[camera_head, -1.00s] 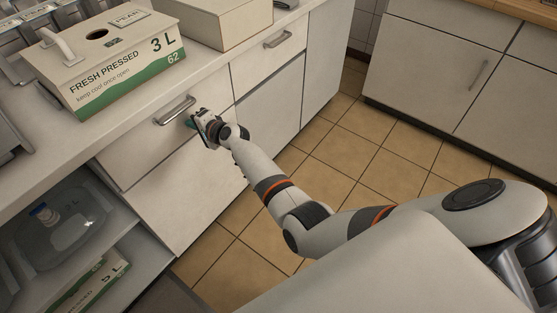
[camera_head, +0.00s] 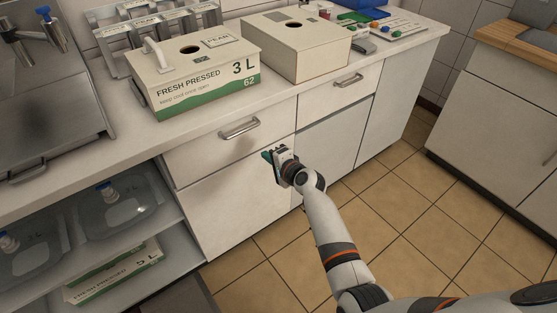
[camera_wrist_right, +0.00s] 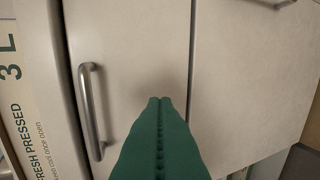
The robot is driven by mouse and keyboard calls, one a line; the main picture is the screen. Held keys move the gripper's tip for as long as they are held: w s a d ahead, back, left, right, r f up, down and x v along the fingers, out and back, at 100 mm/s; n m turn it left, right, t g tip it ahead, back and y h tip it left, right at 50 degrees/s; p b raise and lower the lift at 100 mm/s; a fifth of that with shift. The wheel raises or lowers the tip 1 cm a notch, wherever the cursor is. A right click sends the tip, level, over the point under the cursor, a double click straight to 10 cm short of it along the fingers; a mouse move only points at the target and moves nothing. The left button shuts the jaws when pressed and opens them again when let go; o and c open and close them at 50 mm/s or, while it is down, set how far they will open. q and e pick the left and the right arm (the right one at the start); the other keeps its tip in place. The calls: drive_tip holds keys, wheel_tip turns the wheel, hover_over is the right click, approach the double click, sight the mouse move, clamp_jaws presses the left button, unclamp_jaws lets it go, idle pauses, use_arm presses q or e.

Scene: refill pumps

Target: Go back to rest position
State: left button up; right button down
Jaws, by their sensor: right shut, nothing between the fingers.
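My right gripper (camera_head: 268,155) is in front of the white drawer and cabinet fronts, below and to the right of a metal drawer handle (camera_head: 240,128). Its green fingers are pressed together with nothing between them. They also show in the right wrist view (camera_wrist_right: 160,104), pointing toward the pale front, with the handle (camera_wrist_right: 91,112) to their left and apart from them. My left gripper is not in view.
A juice box labelled 3 L (camera_head: 205,82) and a plain carton (camera_head: 297,50) stand on the counter (camera_head: 140,135). Clear jugs (camera_head: 118,205) sit on the open shelf at lower left. The tiled floor (camera_head: 400,215) at right is clear.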

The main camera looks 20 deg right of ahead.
drive_tip(key=s+d+f+n+g+h+p, duration=0.3)
drive_tip(key=s+f+n+g, duration=0.45)
drive_tip(key=s+f, duration=2)
drive_tip(key=s+d+f+n+g, duration=0.1)
drive_tip(key=s+f+n, duration=0.2)
drive_tip(key=s, duration=0.7)
drive_tip(key=s+d+f+n+g+h, duration=0.1)
drive_tip(key=s+d+f+n+g, duration=0.1)
drive_tip(key=s, duration=0.9)
drive_tip(key=s+d+f+n+g+h+p, duration=0.1)
drive_tip(key=s+f+n, duration=0.3)
drive_tip(key=s, duration=0.7)
wheel_tip(320, 180, down, 2)
drive_tip(key=shift+d+f+g, duration=0.15)
drive_tip(key=shift+d+g, duration=0.4)
drive_tip(key=shift+d, duration=0.15)
